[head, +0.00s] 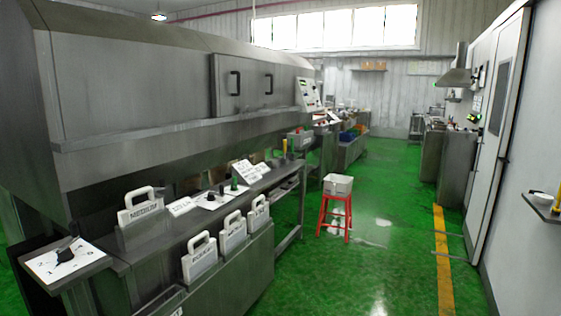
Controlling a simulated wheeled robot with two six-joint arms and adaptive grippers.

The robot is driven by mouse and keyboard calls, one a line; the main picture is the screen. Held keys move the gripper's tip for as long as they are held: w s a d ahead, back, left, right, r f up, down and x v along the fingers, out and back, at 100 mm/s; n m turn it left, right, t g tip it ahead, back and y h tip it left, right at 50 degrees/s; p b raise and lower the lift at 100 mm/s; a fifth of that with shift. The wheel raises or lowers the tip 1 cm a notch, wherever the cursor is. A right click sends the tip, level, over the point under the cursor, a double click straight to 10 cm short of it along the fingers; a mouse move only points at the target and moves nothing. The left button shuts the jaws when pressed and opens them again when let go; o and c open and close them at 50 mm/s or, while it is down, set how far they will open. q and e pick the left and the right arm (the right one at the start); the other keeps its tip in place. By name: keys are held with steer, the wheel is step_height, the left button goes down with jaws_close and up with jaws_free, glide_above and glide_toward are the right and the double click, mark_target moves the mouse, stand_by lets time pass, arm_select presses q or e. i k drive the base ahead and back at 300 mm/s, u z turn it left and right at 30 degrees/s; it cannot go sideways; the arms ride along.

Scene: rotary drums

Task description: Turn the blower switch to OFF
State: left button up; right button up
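A black rotary knob (68,246) with a pointer handle sits on a white marked plate (45,265) on a shelf at the near left. A second white plate (207,198) farther along the bench carries small dark knobs, and a dark green upright piece (234,184) stands by it. A tilted control panel (308,95) is at the far end of the big machine. I cannot read which of these is the blower switch, nor its setting. Neither of my grippers is in view.
A long grey machine (130,85) fills the left. White handled blocks, one marked MEDIUM (140,210), stand along its bench. A red stool (335,215) with a pale box (338,184) stands in the aisle. Green floor (390,255) is open to the right, up to the white door (497,120).

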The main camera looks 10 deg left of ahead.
mark_target(234, 185)
steer(key=z, duration=0.3)
steer(key=i, duration=1.8)
steer(key=u, duration=0.35)
steer(key=i, duration=0.95)
steer(key=u, duration=1.55)
steer(key=i, duration=0.8)
steer(key=u, duration=0.75)
